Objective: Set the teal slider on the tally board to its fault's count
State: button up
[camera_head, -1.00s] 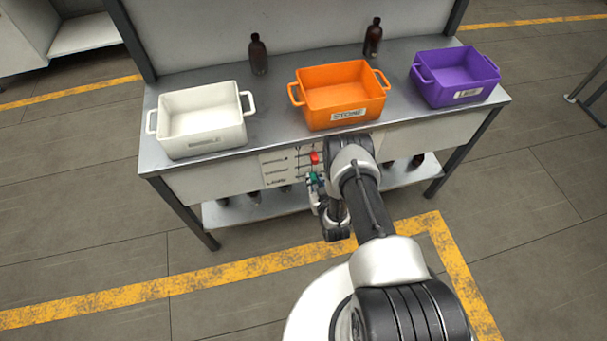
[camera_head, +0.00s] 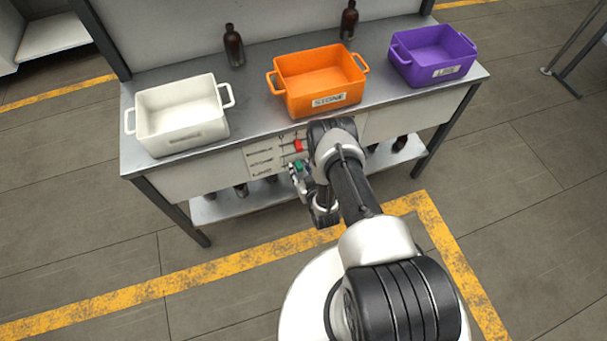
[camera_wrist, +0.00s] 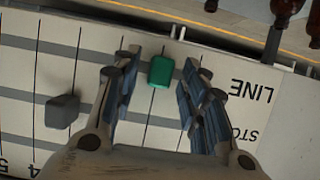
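The tally board (camera_head: 262,160) is on the front of the bench, with rows labelled bubble, stone and line. It appears turned around in the wrist view (camera_wrist: 225,55). The teal slider (camera_wrist: 160,71) sits on the line row, near the label end; it also shows in the head view (camera_head: 298,167). My gripper (camera_wrist: 160,88) is open, with one finger on each side of the teal slider and a visible gap to each. A grey slider (camera_wrist: 62,110) is on the stone row, nearer the 4. A red slider (camera_head: 299,146) is on the upper row.
On the bench stand a white bin (camera_head: 180,115), an orange bin (camera_head: 320,80) labelled stone and a purple bin (camera_head: 433,55). Two amber bottles (camera_head: 233,45) (camera_head: 348,20) stand behind them. More bottles are on the lower shelf (camera_head: 225,208). Yellow floor lines (camera_head: 150,285) run in front.

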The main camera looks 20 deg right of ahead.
jog(key=v, duration=1.1)
jog(key=shift+s+r, duration=0.2)
jog(key=shift+s, duration=0.15)
